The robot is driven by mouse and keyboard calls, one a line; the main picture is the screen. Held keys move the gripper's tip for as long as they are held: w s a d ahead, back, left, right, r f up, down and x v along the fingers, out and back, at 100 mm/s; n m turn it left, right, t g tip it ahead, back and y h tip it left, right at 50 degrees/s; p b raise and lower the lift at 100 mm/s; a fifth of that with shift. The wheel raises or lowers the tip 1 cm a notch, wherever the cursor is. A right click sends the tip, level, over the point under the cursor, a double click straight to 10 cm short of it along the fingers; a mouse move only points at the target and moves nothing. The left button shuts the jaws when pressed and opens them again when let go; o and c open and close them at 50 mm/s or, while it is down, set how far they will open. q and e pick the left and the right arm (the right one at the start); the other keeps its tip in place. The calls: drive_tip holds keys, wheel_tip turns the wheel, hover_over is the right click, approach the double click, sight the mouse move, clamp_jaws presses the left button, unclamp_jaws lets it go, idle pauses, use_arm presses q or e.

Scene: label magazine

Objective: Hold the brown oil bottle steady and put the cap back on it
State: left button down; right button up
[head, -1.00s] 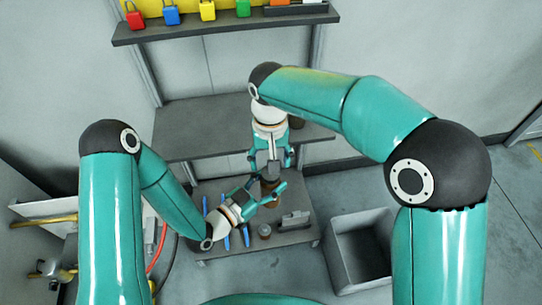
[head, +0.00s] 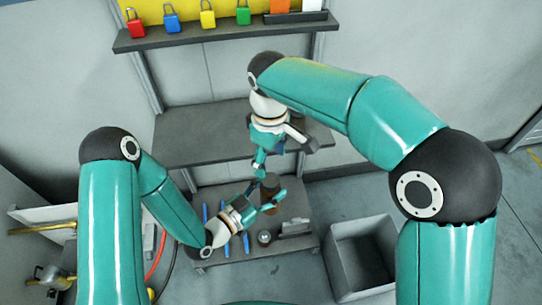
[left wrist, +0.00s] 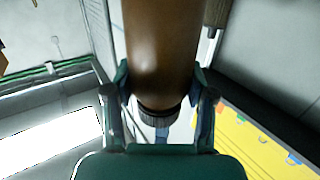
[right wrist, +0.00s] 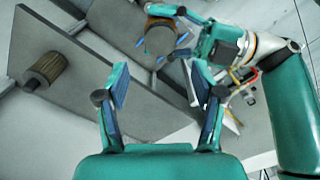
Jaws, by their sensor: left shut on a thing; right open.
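The brown oil bottle (head: 270,201) is upright above the low bench, and my left gripper (head: 266,193) is shut around it. In the left wrist view the bottle (left wrist: 162,45) fills the space between the fingers. A dark ribbed cap (left wrist: 160,116) sits at its mouth end; whether it is fully seated I cannot tell. My right gripper (head: 283,157) is open and empty, above and behind the bottle. The right wrist view shows its spread fingers (right wrist: 161,84) with nothing between them, and the bottle's round top (right wrist: 160,38) beyond, apart from them.
A dark shelf (head: 185,135) stands behind, with a ribbed brown cylinder (right wrist: 45,68) on it. The low bench (head: 235,258) carries blue tools and a small round item (head: 264,237). A grey bin (head: 362,255) stands at right. Padlocks (head: 208,18) line the upper shelf.

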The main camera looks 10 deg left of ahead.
sight(271, 179)
drive_tip(key=shift+f, duration=0.15)
drive_tip(key=shift+f, duration=3.9)
drive_tip(key=c, duration=1.2)
drive_tip(key=shift+m, duration=0.4)
drive_tip(key=o, duration=1.4)
drive_tip(key=shift+c, duration=0.2)
drive_tip(key=shift+r, duration=0.15)
wheel_tip(271, 179, up, 12)
